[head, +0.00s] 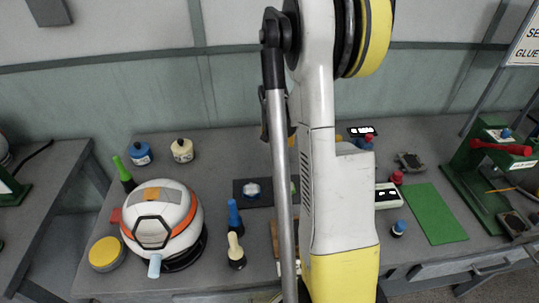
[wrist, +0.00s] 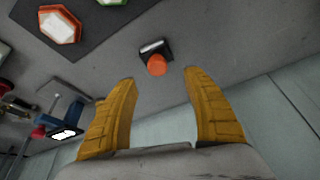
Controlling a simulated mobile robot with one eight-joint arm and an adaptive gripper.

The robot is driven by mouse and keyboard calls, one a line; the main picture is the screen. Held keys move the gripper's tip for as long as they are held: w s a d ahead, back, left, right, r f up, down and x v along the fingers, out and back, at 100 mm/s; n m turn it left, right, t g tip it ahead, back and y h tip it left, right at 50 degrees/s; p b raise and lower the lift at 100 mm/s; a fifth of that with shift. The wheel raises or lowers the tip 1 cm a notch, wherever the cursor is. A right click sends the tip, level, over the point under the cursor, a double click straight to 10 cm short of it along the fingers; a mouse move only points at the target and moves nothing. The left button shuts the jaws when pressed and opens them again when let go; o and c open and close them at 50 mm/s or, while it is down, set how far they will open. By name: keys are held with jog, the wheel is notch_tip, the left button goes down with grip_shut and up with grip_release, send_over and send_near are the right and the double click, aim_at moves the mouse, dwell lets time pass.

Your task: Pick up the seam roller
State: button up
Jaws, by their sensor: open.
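In the wrist view, a small item with a round orange end and a black-and-white block (wrist: 155,58) lies on the grey table just beyond my fingertips, roughly centred between them. It may be the seam roller, but its shape does not make this certain. My gripper (wrist: 159,88) is open and empty, with its two yellow fingers wide apart. The fingers do not appear to touch the item. In the head view my arm hides most of the gripper and this item.
A dark mat (wrist: 95,22) with hexagonal panels lies beside the item. A white-and-orange ball (head: 180,215), several coloured-handled tools, a green mat (head: 433,212) and a green press (head: 480,165) stand on the table. The wall is close behind.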

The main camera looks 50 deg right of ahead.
aim_at(282, 149)
jog(key=b+x, duration=0.1)
jog(key=x, duration=0.3)
jog(key=b+x, duration=0.2)
jog(key=x, duration=0.2)
jog(key=shift+s+d+f, duration=0.15)
jog(key=shift+d+f, duration=0.1)
jog(key=shift+r, duration=0.1)
jog(key=shift+c, duration=0.4)
grip_shut()
